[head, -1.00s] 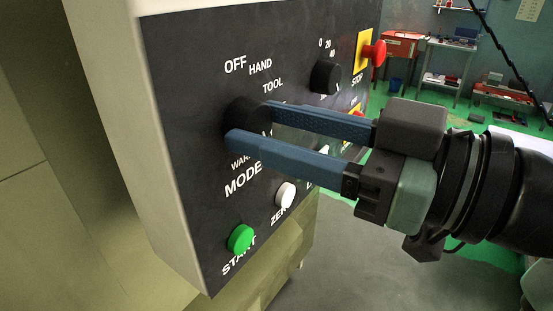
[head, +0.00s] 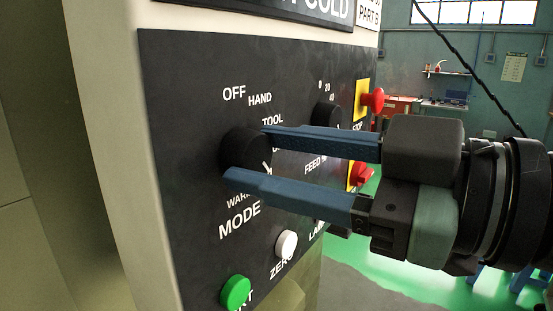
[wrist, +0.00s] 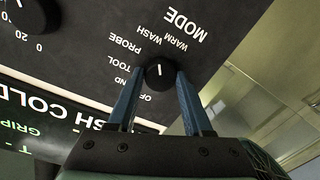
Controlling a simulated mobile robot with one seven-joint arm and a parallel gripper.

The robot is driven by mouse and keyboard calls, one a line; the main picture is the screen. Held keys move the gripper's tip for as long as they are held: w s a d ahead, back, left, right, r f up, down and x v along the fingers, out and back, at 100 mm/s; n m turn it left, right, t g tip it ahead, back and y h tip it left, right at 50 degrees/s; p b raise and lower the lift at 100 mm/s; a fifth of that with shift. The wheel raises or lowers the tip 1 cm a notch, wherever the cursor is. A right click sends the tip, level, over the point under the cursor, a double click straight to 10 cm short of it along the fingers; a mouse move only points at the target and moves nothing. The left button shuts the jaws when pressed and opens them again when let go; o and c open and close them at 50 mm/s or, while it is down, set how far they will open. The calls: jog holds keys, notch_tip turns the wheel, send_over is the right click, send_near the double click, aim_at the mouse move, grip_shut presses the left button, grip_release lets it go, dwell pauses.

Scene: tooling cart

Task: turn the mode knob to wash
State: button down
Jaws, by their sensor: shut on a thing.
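The mode knob (head: 241,150) is round and black, on the dark control panel above the word MODE. My gripper (head: 245,156) has its two blue fingers on either side of this knob and is shut on it. In the wrist view the knob (wrist: 159,77) sits between the fingertips (wrist: 160,80). Its white line points up in that picture, roughly toward the WASH label (wrist: 152,31); WARM is to the right of that and PROBE to the left. In the head view the fingers hide some of the labels, and the line shows at the knob's lower right.
A second black knob (head: 326,117) with a number scale is further right. A white button (head: 286,243) and a green start button (head: 236,291) are below.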

jog(key=shift+c, duration=1.6)
grip_release()
jog(key=b+v, duration=0.2)
jog(key=v, duration=1.1)
jog(key=shift+b, duration=0.35)
jog(key=shift+a, duration=0.1)
